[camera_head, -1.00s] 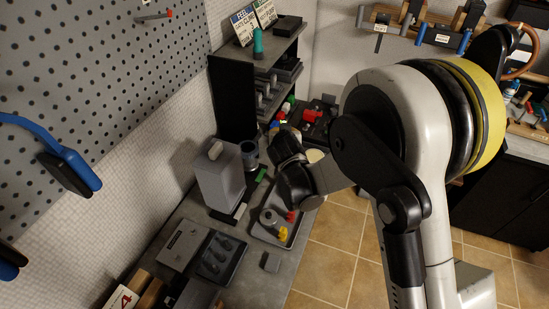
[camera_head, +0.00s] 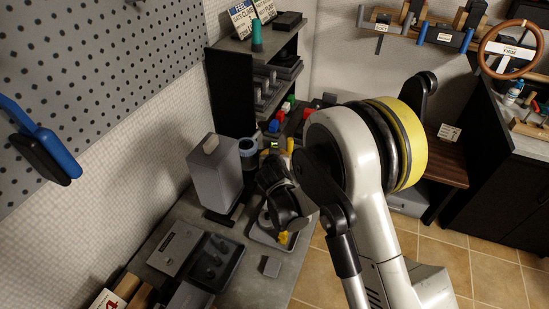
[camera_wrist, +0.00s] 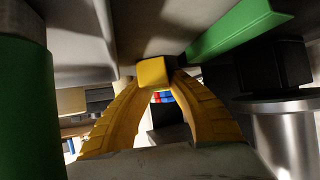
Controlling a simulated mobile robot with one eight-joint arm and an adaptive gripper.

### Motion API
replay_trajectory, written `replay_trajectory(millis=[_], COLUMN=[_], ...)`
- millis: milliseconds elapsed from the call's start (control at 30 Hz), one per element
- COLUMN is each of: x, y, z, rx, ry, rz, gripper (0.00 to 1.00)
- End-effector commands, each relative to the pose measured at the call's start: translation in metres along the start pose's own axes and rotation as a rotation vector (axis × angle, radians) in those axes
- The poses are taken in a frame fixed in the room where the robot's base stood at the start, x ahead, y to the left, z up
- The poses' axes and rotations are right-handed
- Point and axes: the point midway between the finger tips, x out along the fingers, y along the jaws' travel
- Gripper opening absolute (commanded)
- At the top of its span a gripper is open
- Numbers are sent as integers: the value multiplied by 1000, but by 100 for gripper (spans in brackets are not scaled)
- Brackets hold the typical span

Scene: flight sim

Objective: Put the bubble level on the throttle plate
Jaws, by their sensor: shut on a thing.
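My gripper (camera_wrist: 155,90) has two ribbed yellow fingers in the wrist view, closed on a small yellow block (camera_wrist: 155,72) that looks like the bubble level. Only one end of the block shows. In the head view my dark wrist hangs over the bench, right of a tall grey box (camera_head: 215,175); a small yellow patch (camera_head: 290,145) shows by the wrist, too small to identify. I cannot tell which surface is the throttle plate. A dark panel with several knobs (camera_head: 212,262) lies on the bench, and my wrist partly covers a tray (camera_head: 262,236) holding a yellow piece (camera_head: 283,237).
A grey-blue cup (camera_head: 247,150) stands close left of my wrist. Behind it is a black shelf (camera_head: 228,90) with a green object (camera_head: 257,35) on top. In the wrist view a green bar (camera_wrist: 235,28) and a metal cylinder (camera_wrist: 285,135) are close by. Tiled floor lies right of the bench.

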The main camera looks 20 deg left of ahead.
Motion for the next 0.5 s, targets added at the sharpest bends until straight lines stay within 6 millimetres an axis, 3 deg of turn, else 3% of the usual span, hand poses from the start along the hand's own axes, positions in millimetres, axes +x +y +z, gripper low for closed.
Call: replay_trajectory(millis=[333,367,500], x=[2,1,1], y=[0,0,0], z=[3,2,2], rx=[0,0,0], ry=[0,0,0], rz=[0,0,0], gripper=[0,27,27])
